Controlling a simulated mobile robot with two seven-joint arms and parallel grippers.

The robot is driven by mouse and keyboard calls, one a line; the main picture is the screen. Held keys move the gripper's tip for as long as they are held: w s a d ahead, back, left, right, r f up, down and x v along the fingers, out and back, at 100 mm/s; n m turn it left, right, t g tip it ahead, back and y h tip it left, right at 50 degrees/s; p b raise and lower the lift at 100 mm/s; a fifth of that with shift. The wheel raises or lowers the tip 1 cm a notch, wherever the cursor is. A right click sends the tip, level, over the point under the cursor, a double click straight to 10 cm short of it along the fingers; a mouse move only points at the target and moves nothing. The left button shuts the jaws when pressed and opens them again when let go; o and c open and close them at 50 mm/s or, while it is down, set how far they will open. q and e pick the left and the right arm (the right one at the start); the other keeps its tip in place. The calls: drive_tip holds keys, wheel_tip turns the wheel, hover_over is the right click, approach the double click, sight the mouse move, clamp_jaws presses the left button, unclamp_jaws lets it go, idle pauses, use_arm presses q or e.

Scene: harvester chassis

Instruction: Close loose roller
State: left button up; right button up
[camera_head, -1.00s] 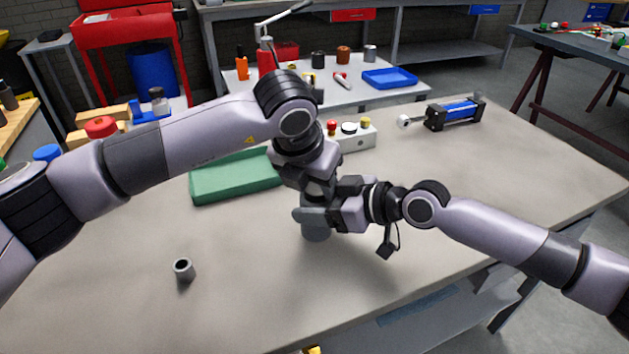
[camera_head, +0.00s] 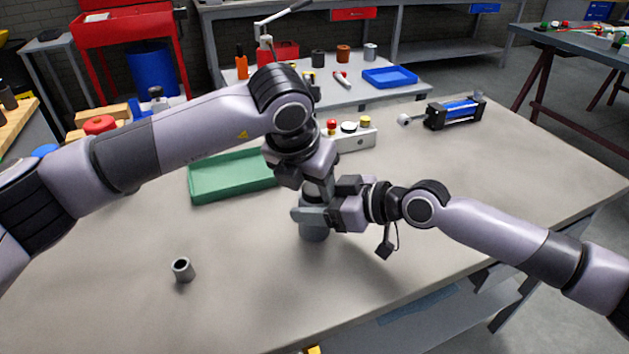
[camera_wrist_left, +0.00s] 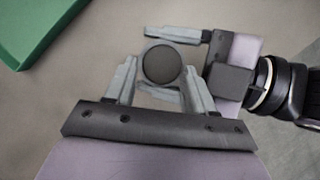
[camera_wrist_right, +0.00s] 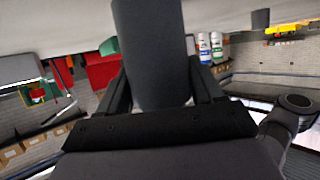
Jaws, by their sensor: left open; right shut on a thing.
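The roller, a dark grey upright cylinder (camera_head: 313,232), stands at the middle of the table. My right gripper (camera_head: 314,215) is shut around its middle from the right. The roller also fills the top centre of the right wrist view (camera_wrist_right: 150,50). My left gripper (camera_wrist_left: 160,75) is open above the roller and points down. In the left wrist view the roller's round dark top (camera_wrist_left: 161,63) lies between its two fingers, with small gaps visible beside it. In the head view my left wrist partly hides the roller's top and the left fingertips.
A small hollow grey cylinder (camera_head: 183,270) stands at the front left. A green tray (camera_head: 225,193) lies behind the roller. A button box (camera_head: 352,136) and a blue-and-black actuator (camera_head: 455,113) sit farther back. The table's right and front areas are clear.

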use_arm(q)
drive_tip(key=shift+v, duration=1.2)
use_arm(e)
drive_tip(key=shift+r, duration=0.15)
use_arm(q)
drive_tip(key=shift+d+r, duration=0.15)
drive_tip(key=c, duration=0.7)
use_arm(e)
drive_tip(key=shift+w, duration=0.1)
use_arm(q)
drive_tip(key=shift+w+d+f, duration=0.1)
drive_tip(key=shift+w+f, duration=0.1)
drive_tip(key=shift+f, duration=0.2)
drive_tip(key=shift+f, duration=0.25)
use_arm(e)
drive_tip(key=shift+d, duration=0.1)
use_arm(q)
drive_tip(key=shift+w, duration=0.1)
drive_tip(key=shift+v, duration=2)
drive_tip(key=o, duration=0.5)
